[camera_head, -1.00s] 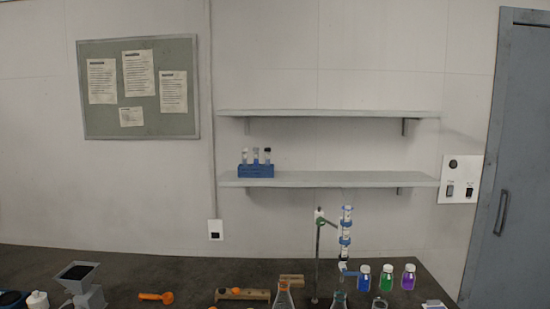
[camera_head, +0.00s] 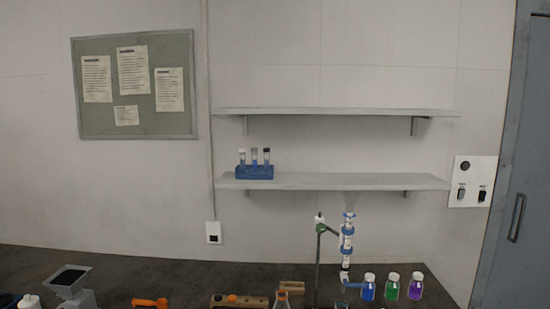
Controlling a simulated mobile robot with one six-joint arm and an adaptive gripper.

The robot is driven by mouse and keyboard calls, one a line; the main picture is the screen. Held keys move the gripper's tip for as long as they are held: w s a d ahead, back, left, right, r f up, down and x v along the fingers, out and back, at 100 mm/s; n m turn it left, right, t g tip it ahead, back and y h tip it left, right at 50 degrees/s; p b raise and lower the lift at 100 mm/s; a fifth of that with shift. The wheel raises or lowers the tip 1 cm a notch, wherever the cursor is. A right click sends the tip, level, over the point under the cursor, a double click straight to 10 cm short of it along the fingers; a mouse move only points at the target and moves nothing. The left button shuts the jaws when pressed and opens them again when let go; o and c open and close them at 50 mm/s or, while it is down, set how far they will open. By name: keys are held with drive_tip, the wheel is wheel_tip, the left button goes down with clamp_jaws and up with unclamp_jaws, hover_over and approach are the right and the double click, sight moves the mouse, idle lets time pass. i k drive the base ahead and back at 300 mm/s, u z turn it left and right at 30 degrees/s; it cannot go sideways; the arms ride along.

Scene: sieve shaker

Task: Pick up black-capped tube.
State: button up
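A blue rack (camera_head: 254,172) stands at the left end of the lower wall shelf and holds three upright tubes. The black-capped tube (camera_head: 267,157) is the rightmost one. The middle tube (camera_head: 254,156) has a greyish cap and the left tube (camera_head: 242,156) a whitish cap. The lower parts of all three are hidden in the rack. My gripper is not in view.
The lower shelf (camera_head: 350,181) is bare right of the rack, and the upper shelf (camera_head: 340,112) is empty above it. Below, the dark bench (camera_head: 190,275) carries a stand with a blue-and-white column (camera_head: 346,240), several coloured bottles (camera_head: 391,286), a grey hopper (camera_head: 70,280) and an orange scoop (camera_head: 150,302).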

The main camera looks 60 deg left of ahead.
sight(266, 151)
drive_tip(key=z, duration=0.1)
drive_tip(key=k, duration=1.1)
drive_tip(key=u, duration=1.7)
drive_tip(key=i, duration=0.4)
drive_tip(key=u, duration=0.25)
